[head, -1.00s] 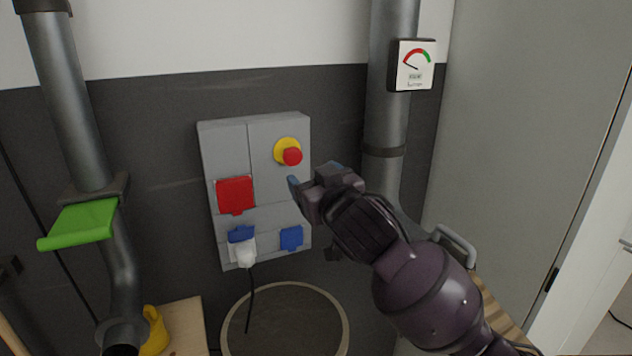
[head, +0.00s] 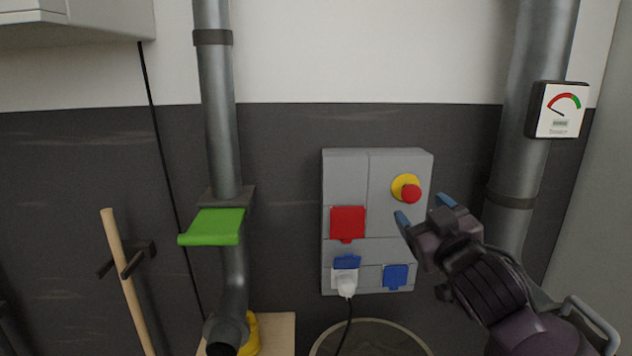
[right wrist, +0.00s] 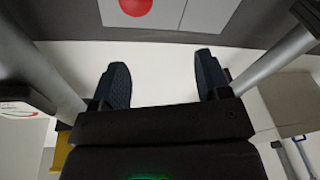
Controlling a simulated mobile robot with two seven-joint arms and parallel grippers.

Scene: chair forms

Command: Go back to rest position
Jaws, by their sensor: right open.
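My right gripper (head: 422,210) is in front of the right edge of the grey electrical box (head: 345,178) in the head view. Its blue fingertips are apart, with nothing between them. They point toward the red emergency button (head: 411,193) on its yellow base, just above and left of them. In the right wrist view the two dark finger pads (right wrist: 160,85) are spread and empty. The red button (right wrist: 135,6) shows at that view's top edge, apart from the fingers. My left gripper is not in view.
The box carries a red socket cover (head: 347,222), a white plug (head: 345,283) with a black cable and a blue socket cover (head: 395,276). A green lever (head: 212,228) sits on the left pipe. A gauge (head: 557,109) hangs on the right pipe. A wooden handle (head: 126,280) leans at left.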

